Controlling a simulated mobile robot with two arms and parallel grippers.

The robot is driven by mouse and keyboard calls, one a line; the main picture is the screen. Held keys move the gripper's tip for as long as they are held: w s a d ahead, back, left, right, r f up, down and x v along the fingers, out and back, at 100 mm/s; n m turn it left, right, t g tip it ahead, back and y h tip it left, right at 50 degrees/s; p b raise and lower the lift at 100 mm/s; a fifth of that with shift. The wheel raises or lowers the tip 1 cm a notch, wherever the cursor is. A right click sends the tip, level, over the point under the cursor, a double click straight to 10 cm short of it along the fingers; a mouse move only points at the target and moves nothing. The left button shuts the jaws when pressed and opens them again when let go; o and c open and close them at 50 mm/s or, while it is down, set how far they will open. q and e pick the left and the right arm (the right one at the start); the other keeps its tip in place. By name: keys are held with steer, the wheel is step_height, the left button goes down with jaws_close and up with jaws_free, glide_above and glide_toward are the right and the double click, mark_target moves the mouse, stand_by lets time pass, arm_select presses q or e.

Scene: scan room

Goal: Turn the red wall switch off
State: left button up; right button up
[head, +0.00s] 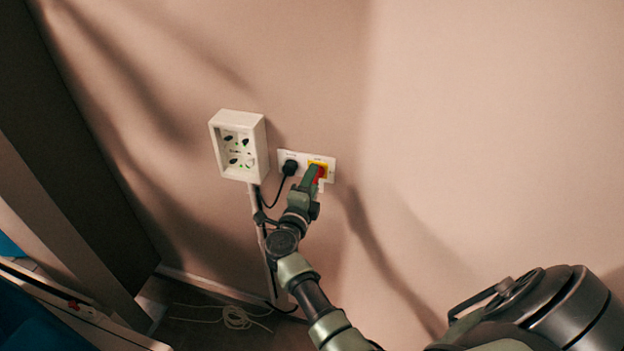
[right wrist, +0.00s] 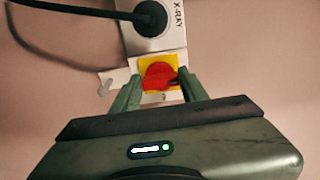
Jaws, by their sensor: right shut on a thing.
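The red wall switch (head: 320,171) is a red knob on a yellow square, set in a white wall plate. It also shows in the right wrist view (right wrist: 158,75), between the two green fingers. My right gripper (head: 316,173) reaches up to the wall and is shut on the red knob. In the right wrist view the fingertips (right wrist: 158,82) stand on either side of the knob. In the head view the gripper hides part of the knob. My left gripper is in neither view.
A black plug (head: 290,167) with a hanging cord sits just left of the switch, by a label reading X-RAY. A white wall box (head: 259,150) stands out farther left. Loose pale cable (head: 236,318) lies on the floor. The wall to the right is bare.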

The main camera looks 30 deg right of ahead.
steer(key=shift+f, duration=0.1)
steer(key=o, duration=1.4)
steer(key=s+a+m+b, duration=0.6)
steer(key=m+b, duration=1.2)
steer(key=b, duration=0.3)
steer(key=w+a+f+n+t+y, duration=0.1)
steer(key=a+f+n+t+y, duration=0.1)
steer(key=f+n, duration=0.8)
steer(key=w+a+f+n+t+y+b, duration=0.1)
steer(key=a+f+n+y, duration=0.3)
steer(key=f+n, duration=0.6)
steer(key=w+a+f+n+t+y, duration=0.1)
steer(key=a+f+n+t+y, duration=0.2)
steer(key=f+n, duration=0.7)
steer(key=shift+w+a+f+t+y+b, duration=0.2)
steer(key=shift+f+y, duration=0.25)
steer(key=shift+f, duration=0.15)
steer(key=shift+w+a+f+t+y+b, duration=0.1)
steer(key=shift+w+f+t+y+b, duration=0.1)
steer(key=shift+f+y, duration=0.3)
